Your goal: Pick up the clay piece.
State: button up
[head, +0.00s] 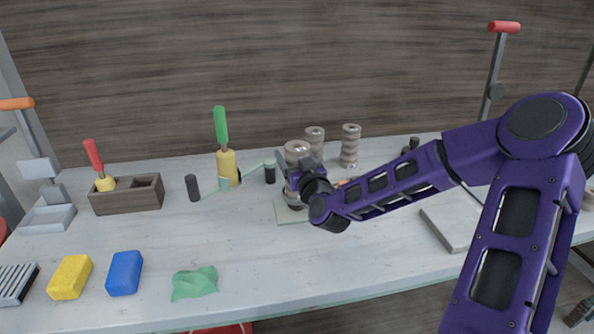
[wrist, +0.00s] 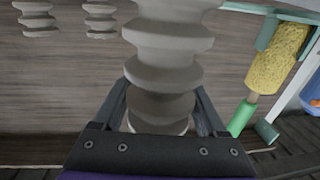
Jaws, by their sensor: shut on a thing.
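The clay piece (head: 298,149) is a ribbed, grey-beige column standing upright near the middle of the bench. In the wrist view the clay piece (wrist: 165,60) fills the space between the fingers. My gripper (head: 300,178) is shut on its lower part, and in the wrist view the gripper's fingers (wrist: 163,100) lie on both sides of it. A pale green mat (head: 285,216) lies under it. My gripper hides its base, so I cannot tell whether it touches the mat.
Two similar ribbed columns (head: 315,140) (head: 350,147) stand behind. To the left are a green-handled yellow tool (head: 227,165), a dark cylinder (head: 193,188) and a wooden box (head: 127,197). Sponges (head: 124,273) and a green cloth (head: 194,283) lie in front. The front middle is clear.

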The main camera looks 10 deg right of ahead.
grip_shut()
jog(key=shift+r, duration=0.1)
notch_tip(320, 180, up, 10)
jog(key=p, duration=0.2)
dwell(0.4)
